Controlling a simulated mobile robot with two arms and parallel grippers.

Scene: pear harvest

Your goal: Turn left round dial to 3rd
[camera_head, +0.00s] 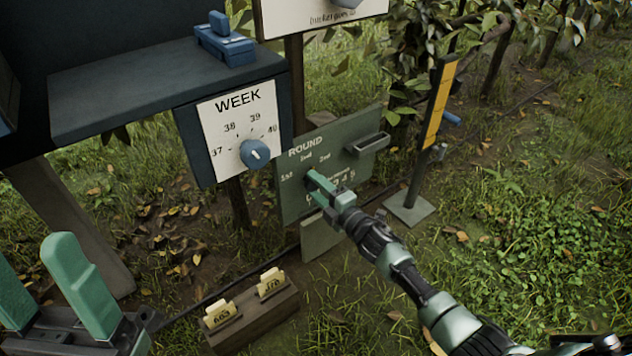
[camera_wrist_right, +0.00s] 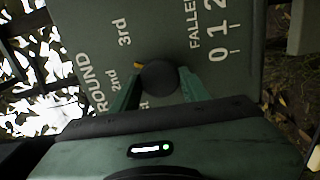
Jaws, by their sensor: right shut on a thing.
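The green ROUND board (camera_head: 296,208) stands at the centre of the head view. My right gripper (camera_head: 316,182) reaches it from the lower right and hides most of its dial. In the right wrist view, the dark round dial (camera_wrist_right: 158,76) sits between my right gripper's two green fingers (camera_wrist_right: 158,90), which are shut on its sides. Its yellow pointer (camera_wrist_right: 138,66) lies between the 2nd mark (camera_wrist_right: 112,82) and the 3rd mark (camera_wrist_right: 124,32). The 1st mark is partly hidden by a finger. My left gripper (camera_head: 45,275) is open and empty at the lower left of the head view.
A WEEK board (camera_head: 222,112) with a blue knob (camera_head: 255,153) stands left of the ROUND board. A wooden block (camera_head: 245,325) with yellow tags is on the ground below. A post with a yellow strip (camera_head: 440,105) stands to the right. Open grass lies at the right.

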